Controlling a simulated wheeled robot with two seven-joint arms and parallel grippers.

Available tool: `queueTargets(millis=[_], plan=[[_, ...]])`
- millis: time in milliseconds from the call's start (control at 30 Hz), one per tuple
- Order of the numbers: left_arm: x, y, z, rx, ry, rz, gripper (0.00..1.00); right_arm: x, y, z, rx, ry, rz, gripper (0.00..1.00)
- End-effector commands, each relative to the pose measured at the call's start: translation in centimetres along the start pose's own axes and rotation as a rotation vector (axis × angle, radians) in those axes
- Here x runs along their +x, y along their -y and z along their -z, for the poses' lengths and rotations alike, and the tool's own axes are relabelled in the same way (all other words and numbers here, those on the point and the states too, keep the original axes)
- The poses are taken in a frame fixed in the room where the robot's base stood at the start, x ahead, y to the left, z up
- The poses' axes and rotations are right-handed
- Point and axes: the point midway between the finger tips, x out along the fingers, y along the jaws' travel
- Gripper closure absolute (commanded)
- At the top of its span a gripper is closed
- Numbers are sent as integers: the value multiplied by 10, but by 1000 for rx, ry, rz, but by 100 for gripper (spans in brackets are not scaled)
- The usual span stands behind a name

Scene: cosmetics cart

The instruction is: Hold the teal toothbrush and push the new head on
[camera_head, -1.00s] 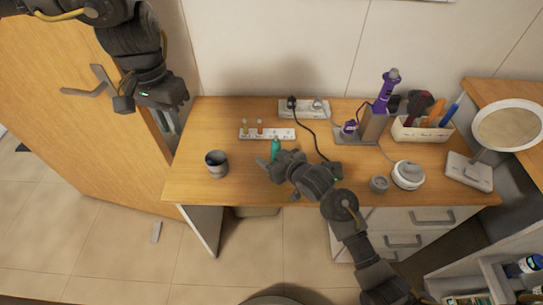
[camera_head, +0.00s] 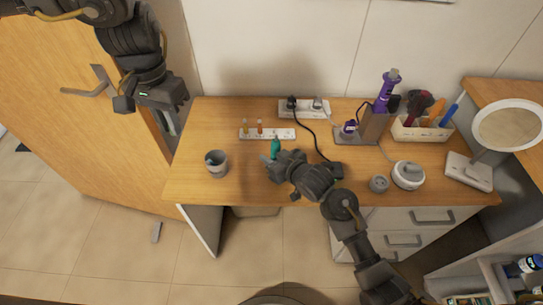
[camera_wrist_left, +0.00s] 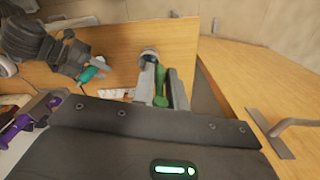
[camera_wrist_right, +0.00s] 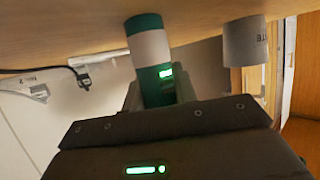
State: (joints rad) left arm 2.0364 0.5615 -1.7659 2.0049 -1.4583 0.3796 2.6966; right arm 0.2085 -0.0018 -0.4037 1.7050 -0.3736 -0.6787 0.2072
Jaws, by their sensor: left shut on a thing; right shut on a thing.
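The teal toothbrush (camera_head: 276,147) stands up from my right gripper (camera_head: 269,160), which is shut on it above the desk. In the right wrist view its teal and white body (camera_wrist_right: 150,48) rises between the fingers. My left gripper (camera_head: 171,123) is high at the left, well apart from the toothbrush. In the left wrist view the left gripper (camera_wrist_left: 164,82) is shut on a small green piece (camera_wrist_left: 160,98), apparently a brush head; the fingers partly hide it. A white strip (camera_head: 278,134) on the desk carries a yellow and a red-orange head.
A grey cup (camera_head: 217,164) stands on the left of the wooden desk (camera_head: 205,125). A power strip (camera_head: 304,109) with a black cable lies at the back. A purple device (camera_head: 387,91), a tool box (camera_head: 420,131), a white round pot (camera_head: 407,175) and a mirror (camera_head: 507,126) fill the right.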

Motion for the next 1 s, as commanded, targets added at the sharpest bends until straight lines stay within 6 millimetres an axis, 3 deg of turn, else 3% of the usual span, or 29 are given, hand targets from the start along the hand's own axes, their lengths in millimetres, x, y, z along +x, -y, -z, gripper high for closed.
queueTargets(millis=[400, 567, 767, 1000], plan=[[0, 0, 0, 1, 0, 0, 100, 0, 0, 0, 0, 0, 0, 97], [0, -8, 7, 83, 1, 2, 100, 0, 0, 0, 0, -1, 0, 97], [4, -40, 36, 452, 1, 6, 100, 0, 0, 0, 0, -1, 0, 97], [11, -92, 81, 1062, 1, 11, 100, 0, 0, 0, 0, -1, 0, 97]])
